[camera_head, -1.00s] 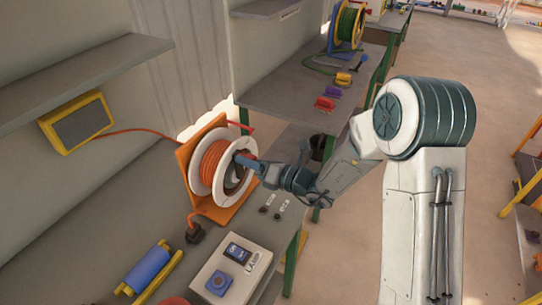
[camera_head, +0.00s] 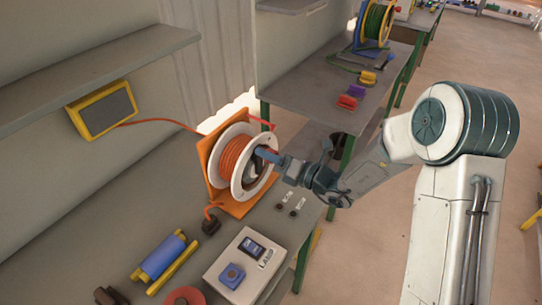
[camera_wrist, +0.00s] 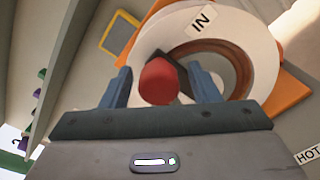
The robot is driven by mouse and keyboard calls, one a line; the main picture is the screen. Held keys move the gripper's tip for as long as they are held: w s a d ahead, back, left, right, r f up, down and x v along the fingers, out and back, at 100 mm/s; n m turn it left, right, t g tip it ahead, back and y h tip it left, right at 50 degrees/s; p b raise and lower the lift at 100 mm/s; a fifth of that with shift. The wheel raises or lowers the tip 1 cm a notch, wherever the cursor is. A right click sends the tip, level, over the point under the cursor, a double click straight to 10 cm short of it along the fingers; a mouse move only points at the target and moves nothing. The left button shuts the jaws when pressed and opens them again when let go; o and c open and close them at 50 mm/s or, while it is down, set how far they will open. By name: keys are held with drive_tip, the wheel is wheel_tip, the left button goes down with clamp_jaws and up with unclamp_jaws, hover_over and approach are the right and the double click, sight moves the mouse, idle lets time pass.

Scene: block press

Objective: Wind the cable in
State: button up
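The cable reel has white flanges (camera_head: 238,187) and orange cable (camera_head: 233,157) wound on it, in an orange stand (camera_head: 207,147) on the bench. A length of cable (camera_head: 157,121) runs left from the reel to a yellow box with a grey face (camera_head: 102,110). In the wrist view the flange carries a label "IN" (camera_wrist: 201,22). A red knob (camera_wrist: 159,82) shows there in front of the reel. My gripper (camera_head: 262,157) is at the reel's near face. Its two blue fingers stand either side of the knob, with a small gap on each side (camera_wrist: 164,88).
A grey control box (camera_head: 225,262) with a screen and blue button stands in front of the reel. A blue roller (camera_head: 162,257) lies to its left. A black plug (camera_head: 210,225) sits below the stand. Another bench with a green reel (camera_head: 376,25) is behind.

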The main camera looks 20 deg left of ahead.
drive_tip(key=shift+d, duration=0.1)
drive_tip(key=s+d+b, duration=0.2)
drive_tip(key=d+b, duration=0.1)
drive_tip(key=d, duration=1)
drive_tip(key=shift+s+d, duration=0.2)
drive_tip(key=shift+s, duration=0.1)
